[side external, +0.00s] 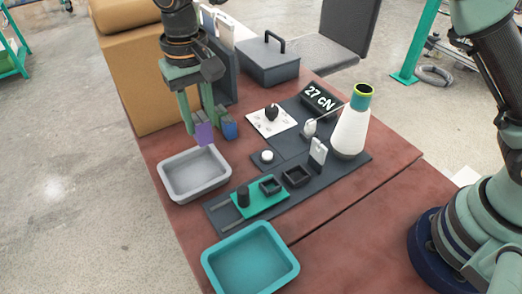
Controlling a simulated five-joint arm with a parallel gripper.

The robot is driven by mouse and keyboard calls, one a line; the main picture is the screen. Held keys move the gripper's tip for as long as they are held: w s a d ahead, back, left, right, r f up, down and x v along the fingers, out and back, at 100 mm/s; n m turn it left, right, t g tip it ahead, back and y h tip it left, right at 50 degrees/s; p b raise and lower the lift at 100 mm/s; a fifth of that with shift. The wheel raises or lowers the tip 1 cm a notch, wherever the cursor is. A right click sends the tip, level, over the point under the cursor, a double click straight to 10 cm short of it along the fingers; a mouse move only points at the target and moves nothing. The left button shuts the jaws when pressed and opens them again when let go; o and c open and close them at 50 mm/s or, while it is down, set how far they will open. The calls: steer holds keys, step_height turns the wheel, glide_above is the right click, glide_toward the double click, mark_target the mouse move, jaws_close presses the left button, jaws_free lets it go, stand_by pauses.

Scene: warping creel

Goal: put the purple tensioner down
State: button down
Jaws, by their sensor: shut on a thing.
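My gripper (208,131) reaches down from the top left and is shut on the purple tensioner (204,134). The tensioner is a small purple block between the fingertips, raised just behind the far rim of the grey tray (165,181). A small blue piece (230,130) shows at the right fingertip; I cannot tell if it is a separate part. The grey tray looks empty. A teal tray (292,277), also empty, sits at the front edge of the table.
A dark board holds a teal plate (262,206) with black parts, a black square holder (296,176), a white upright piece (318,152) and a yarn cone (351,132). A cardboard box (135,75) and grey toolbox (268,62) stand behind.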

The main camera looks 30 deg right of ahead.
step_height(320, 180, down, 13)
steer(key=shift+r, duration=0.1)
stand_by(0.4)
steer(key=shift+f, duration=0.2)
steer(key=c, duration=0.5)
jaws_free()
steer(key=shift+c, duration=0.2)
